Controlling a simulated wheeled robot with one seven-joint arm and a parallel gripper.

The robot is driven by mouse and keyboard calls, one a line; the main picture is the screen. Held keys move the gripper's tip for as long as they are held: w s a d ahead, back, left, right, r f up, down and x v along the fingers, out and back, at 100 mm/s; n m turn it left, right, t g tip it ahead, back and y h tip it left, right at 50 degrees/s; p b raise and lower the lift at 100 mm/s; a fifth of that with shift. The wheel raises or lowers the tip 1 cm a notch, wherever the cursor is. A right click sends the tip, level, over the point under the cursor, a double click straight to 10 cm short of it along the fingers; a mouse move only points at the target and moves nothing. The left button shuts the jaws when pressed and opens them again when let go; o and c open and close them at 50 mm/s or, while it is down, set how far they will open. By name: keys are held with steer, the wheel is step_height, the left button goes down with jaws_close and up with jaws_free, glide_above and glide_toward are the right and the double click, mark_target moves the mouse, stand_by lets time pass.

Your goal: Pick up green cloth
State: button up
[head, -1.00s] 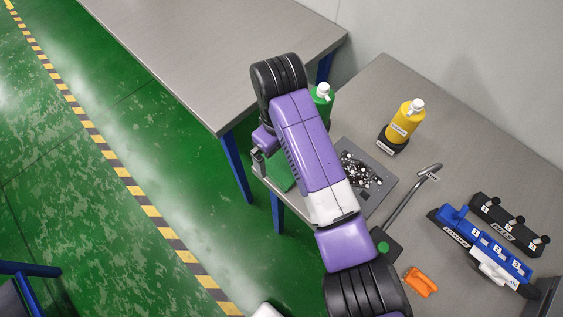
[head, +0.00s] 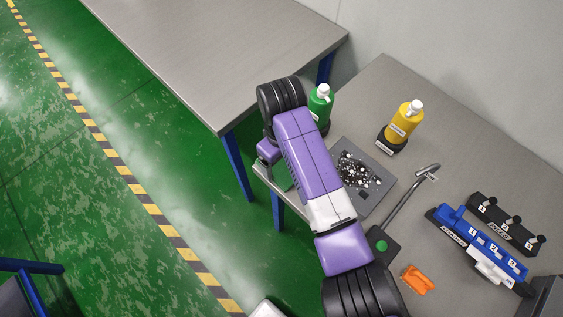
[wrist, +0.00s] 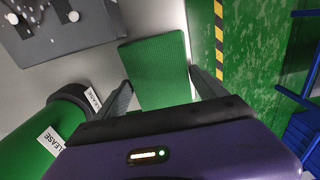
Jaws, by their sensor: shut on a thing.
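The green cloth (wrist: 158,68) is a flat, textured rectangle between the fingers of my gripper (wrist: 163,88) in the wrist view. The gripper is shut on its near part, and the far part extends beyond the fingers. In the head view only a small piece of the cloth (head: 284,178) shows beside my arm, at the left corner of the grey table. My arm hides most of the cloth and the fingers there. I cannot tell whether the cloth touches the table.
A green bottle (head: 320,103) stands close to my wrist; its labelled side shows in the wrist view (wrist: 50,140). A yellow bottle (head: 403,122), a grey tray (head: 380,200) of small parts, an orange piece (head: 417,280) and a blue rack (head: 480,240) occupy the table. Another table (head: 200,50) stands behind.

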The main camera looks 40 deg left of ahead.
mark_target(282, 162)
steer(key=shift+r, duration=0.1)
step_height(282, 162, up, 20)
steer(key=p, duration=0.3)
stand_by(0.4)
